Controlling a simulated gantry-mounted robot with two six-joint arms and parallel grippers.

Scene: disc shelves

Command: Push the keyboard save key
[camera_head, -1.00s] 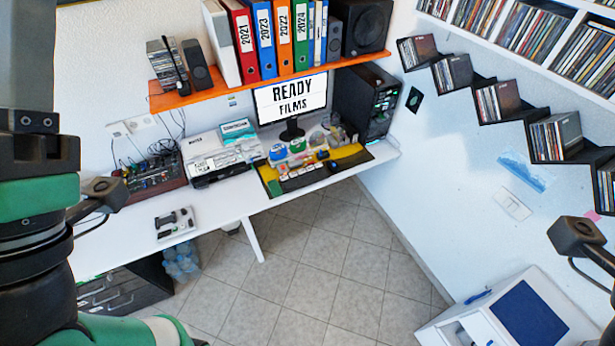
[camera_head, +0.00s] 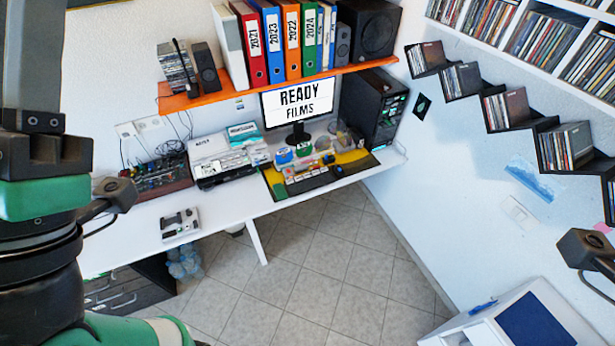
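The dark keyboard (camera_head: 310,181) lies on a yellow and dark mat (camera_head: 356,160) at the right end of the white desk, in front of the monitor (camera_head: 297,105) that reads "READY FILMS". Brightly coloured keys or small blocks sit along its back; which is the save key is too small to tell. My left arm stands large at the left edge, far from the keyboard, and its fingertips are not clearly seen. A dark block on a bracket at the right edge seems to be part of my right side; no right fingertips show.
The white desk (camera_head: 130,232) runs along the wall, with a small grey device (camera_head: 180,224) near its front. An orange shelf (camera_head: 205,95) with binders hangs above. A white cabinet (camera_head: 520,325) stands at bottom right. Tiled floor (camera_head: 320,265) is clear between.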

